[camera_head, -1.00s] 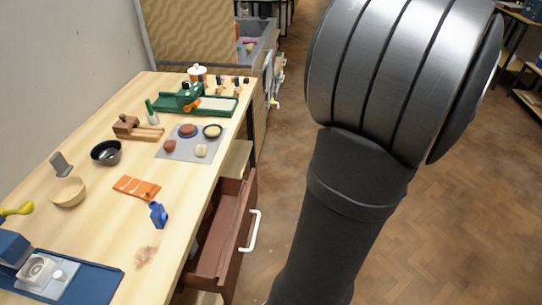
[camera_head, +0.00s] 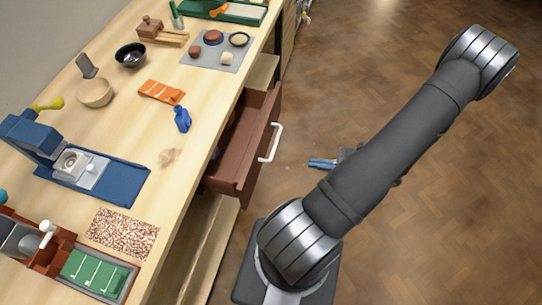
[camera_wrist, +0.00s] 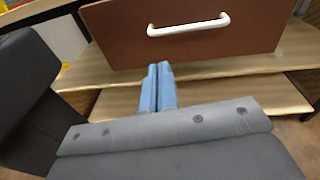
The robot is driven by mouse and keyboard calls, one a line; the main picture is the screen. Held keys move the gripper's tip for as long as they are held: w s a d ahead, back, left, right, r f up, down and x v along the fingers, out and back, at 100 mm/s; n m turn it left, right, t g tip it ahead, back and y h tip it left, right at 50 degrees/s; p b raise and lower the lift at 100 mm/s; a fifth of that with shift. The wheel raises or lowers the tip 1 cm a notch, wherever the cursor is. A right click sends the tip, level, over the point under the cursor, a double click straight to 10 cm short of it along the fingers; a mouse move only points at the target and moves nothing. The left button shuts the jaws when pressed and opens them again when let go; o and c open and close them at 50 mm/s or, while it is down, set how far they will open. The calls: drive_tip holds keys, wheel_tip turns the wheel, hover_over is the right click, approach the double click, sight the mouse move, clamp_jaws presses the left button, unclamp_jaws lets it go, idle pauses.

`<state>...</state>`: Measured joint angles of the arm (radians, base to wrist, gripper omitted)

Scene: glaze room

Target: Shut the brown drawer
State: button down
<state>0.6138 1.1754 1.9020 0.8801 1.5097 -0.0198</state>
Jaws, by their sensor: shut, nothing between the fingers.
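The brown drawer (camera_head: 246,146) stands pulled out from under the wooden worktable, with its inside partly showing from above. Its white handle (camera_head: 270,142) is on the front face. In the wrist view the drawer front (camera_wrist: 245,32) fills the top, with the white handle (camera_wrist: 188,25) across it. My gripper (camera_head: 313,163) is to the right of the handle and apart from it in the head view. In the wrist view its blue fingers (camera_wrist: 158,68) are together and empty, pointing at the area just below the handle.
The worktable (camera_head: 120,88) carries a blue bottle (camera_head: 182,118), an orange tray (camera_head: 161,92), bowls, a grey mat with small pieces and a blue device (camera_head: 85,165). Wooden shelves (camera_wrist: 215,92) lie below the drawer. The parquet floor at right is clear.

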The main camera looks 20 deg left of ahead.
drive_tip(key=shift+m+t+y, duration=0.6)
drive_tip(key=shift+m, duration=0.2)
drive_tip(key=a+f, duration=0.1)
drive_tip(key=a, duration=0.4)
drive_tip(key=a+f, duration=0.1)
drive_tip(key=a, duration=0.8)
drive_tip(key=shift+a+f, duration=0.35)
drive_tip(key=shift+f, duration=0.05)
drive_tip(key=a, duration=1.1)
drive_tip(key=shift+a, duration=0.85)
drive_tip(key=shift+r, duration=0.1)
drive_tip(key=shift+w+d, duration=0.1)
drive_tip(key=shift+d, duration=0.15)
approach(261, 155)
drive_tip(key=a, duration=0.5)
drive_tip(key=shift+w, duration=0.1)
